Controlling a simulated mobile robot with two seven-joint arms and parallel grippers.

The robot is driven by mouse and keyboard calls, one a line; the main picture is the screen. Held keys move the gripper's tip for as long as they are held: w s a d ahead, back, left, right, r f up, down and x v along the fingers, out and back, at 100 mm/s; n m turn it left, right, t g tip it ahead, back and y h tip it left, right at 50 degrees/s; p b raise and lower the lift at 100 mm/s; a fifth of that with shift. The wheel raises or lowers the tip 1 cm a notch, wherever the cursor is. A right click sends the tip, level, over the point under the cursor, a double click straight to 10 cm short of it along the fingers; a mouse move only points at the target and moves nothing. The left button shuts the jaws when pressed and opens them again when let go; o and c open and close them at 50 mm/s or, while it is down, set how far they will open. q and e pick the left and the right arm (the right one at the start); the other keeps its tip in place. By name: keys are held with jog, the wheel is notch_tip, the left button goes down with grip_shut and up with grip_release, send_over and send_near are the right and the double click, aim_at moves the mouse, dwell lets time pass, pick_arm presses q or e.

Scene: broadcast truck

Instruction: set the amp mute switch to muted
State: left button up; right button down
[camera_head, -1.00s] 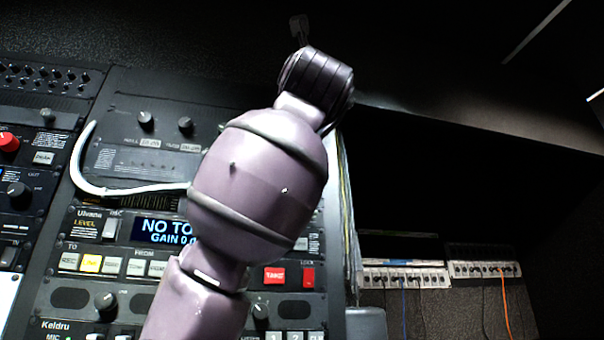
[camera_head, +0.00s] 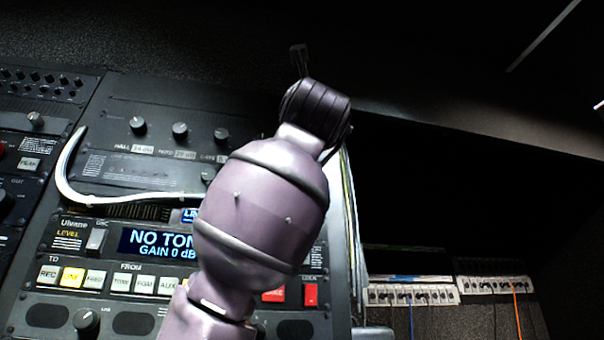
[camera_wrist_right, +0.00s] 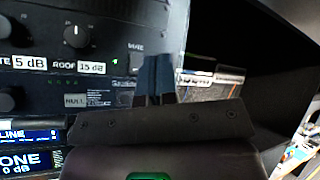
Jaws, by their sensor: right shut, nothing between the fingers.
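My right gripper (camera_wrist_right: 155,78) is shut and empty in the right wrist view, its blue-grey fingertips in front of the right part of a dark rack panel (camera_wrist_right: 107,62). A small label (camera_wrist_right: 136,47) just above and left of the fingertips seems to read "MUTE". The switch itself cannot be made out; the fingers may cover it. Whether the fingertips touch the panel cannot be told. In the head view my right gripper (camera_head: 299,60) is small and dark at the top of my arm, which hides the panel's right side. My left gripper is not in view.
The panel has knobs (camera_wrist_right: 76,36) and dB readouts. Below it are a blue display (camera_head: 158,244), a row of buttons (camera_head: 120,282) and a red button (camera_head: 310,294). Cables and white patch units (camera_head: 412,295) are at right.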

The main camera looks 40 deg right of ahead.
jog(key=w+d+f+p, duration=0.1)
jog(key=w+d, duration=0.2)
jog(key=w, duration=0.3)
jog(key=shift+w+d, duration=0.35)
jog(key=shift+d, duration=0.05)
dwell(1.9)
jog(key=shift+w+d+p, duration=0.2)
jog(key=shift+w+p, duration=0.15)
jog(key=shift+p, duration=0.05)
jog(key=shift+w+d+f, duration=0.1)
jog(key=shift+w+d, duration=0.05)
jog(key=shift+w, duration=0.15)
dwell(0.7)
jog(key=shift+s, duration=0.15)
jog(key=shift+s+a, duration=0.4)
jog(key=shift+s, duration=0.15)
dwell(0.3)
jog(key=s, duration=0.1)
jog(key=s+a, duration=0.1)
jog(key=s, duration=0.1)
jog(key=s+a+b, duration=0.1)
jog(key=shift+s+a+r, duration=0.2)
jog(key=shift+r, duration=0.2)
